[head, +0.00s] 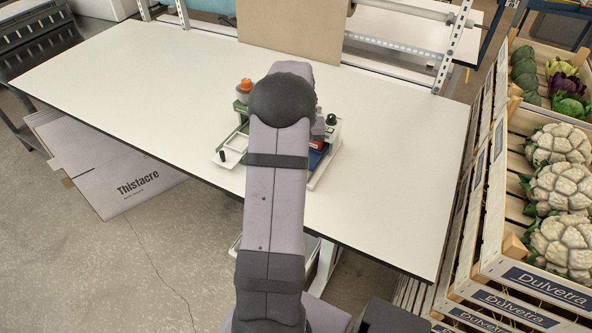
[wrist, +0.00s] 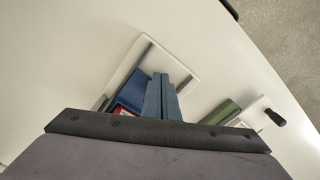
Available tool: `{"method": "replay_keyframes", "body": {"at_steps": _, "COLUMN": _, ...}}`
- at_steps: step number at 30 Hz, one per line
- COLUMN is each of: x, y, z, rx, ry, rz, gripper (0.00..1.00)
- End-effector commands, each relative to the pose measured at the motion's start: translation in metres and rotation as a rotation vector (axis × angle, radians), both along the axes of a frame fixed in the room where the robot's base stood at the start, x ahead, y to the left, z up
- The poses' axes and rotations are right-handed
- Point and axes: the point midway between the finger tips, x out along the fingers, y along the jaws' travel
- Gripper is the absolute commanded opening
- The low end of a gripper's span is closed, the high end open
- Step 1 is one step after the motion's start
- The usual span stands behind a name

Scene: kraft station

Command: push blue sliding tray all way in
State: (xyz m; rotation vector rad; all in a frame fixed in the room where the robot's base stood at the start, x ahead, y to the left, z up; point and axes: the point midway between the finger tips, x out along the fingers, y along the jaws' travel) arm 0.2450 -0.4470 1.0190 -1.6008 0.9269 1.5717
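The blue sliding tray (head: 317,158) is mostly hidden behind my arm in the head view; a blue part shows with a red item beside it. In the wrist view the blue tray (wrist: 130,93) lies left of my fingers, on a white base (wrist: 187,55) with grey rails. My gripper (wrist: 161,76) appears shut, its two blue-grey fingers side by side, over the base and right beside the tray. I cannot tell whether they touch the tray. In the head view my gripper is hidden behind my arm.
A green unit (wrist: 221,112) with a white slide (wrist: 262,108) and black knob (wrist: 275,117) stands beside the base. An orange-topped item (head: 246,85) is left of my arm. The white table (head: 400,150) is clear at both sides. Vegetable crates (head: 540,270) stand off its right edge.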

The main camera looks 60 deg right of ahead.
Motion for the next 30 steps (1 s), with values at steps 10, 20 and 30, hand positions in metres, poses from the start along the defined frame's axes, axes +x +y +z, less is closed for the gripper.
{"method": "replay_keyframes", "body": {"at_steps": 10, "x": -0.0029, "y": 0.0086, "z": -0.0123, "rx": 0.028, "ry": 0.011, "rz": 0.000, "gripper": 0.00}}
{"method": "replay_keyframes", "body": {"at_steps": 20, "x": -0.0027, "y": 0.0135, "z": -0.0123, "rx": 0.028, "ry": 0.011, "rz": 0.000, "gripper": 0.00}}
{"method": "replay_keyframes", "body": {"at_steps": 30, "x": -0.0027, "y": 0.0163, "z": -0.0119, "rx": 0.028, "ry": 0.011, "rz": -0.001, "gripper": 0.00}}
